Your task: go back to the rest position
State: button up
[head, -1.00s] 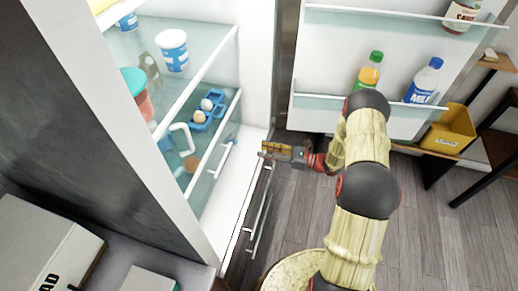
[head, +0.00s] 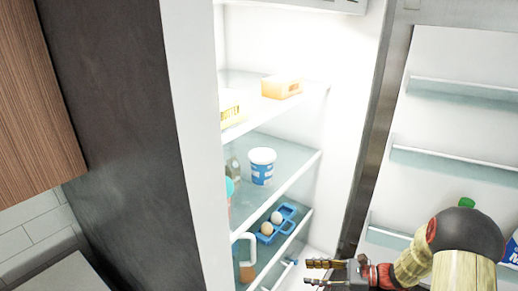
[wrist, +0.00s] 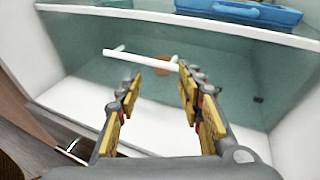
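My gripper (head: 325,273) is at the lower right of the head view, in front of the open fridge's lower shelves. In the wrist view my gripper (wrist: 158,95) has its two yellow-padded fingers apart with nothing between them. Beyond the fingers are a white handle bar (wrist: 150,58) and a glassy drawer or shelf front (wrist: 90,40). A blue egg holder (head: 283,222) with eggs sits on the shelf above; part of it shows in the wrist view (wrist: 245,12).
The fridge holds a blue-and-white tub (head: 262,166), an orange-white box (head: 281,87) and a butter box (head: 231,108). The open fridge door (head: 450,125) with shelves is at right. A wooden cabinet (head: 38,100) is at upper left.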

jog(key=s+a+r+n+g+h, duration=0.2)
jog(key=s+a+r+n+h, duration=0.15)
jog(key=s+r+n, duration=0.3)
jog(key=s+a+r+n+g+h, duration=0.2)
jog(key=s+r+n+h, duration=0.25)
jog(key=s+r, duration=0.3)
jog(key=s+d+r+n+t+h, duration=0.2)
jog(key=s+d+r+n+h, duration=0.1)
jog(key=s, duration=0.3)
jog(key=s+d+r+n+t+h, duration=0.3)
jog(key=s+r+n, duration=0.3)
jog(key=shift+s+h, duration=0.4)
jog(key=shift+c, duration=0.3)
dwell(1.4)
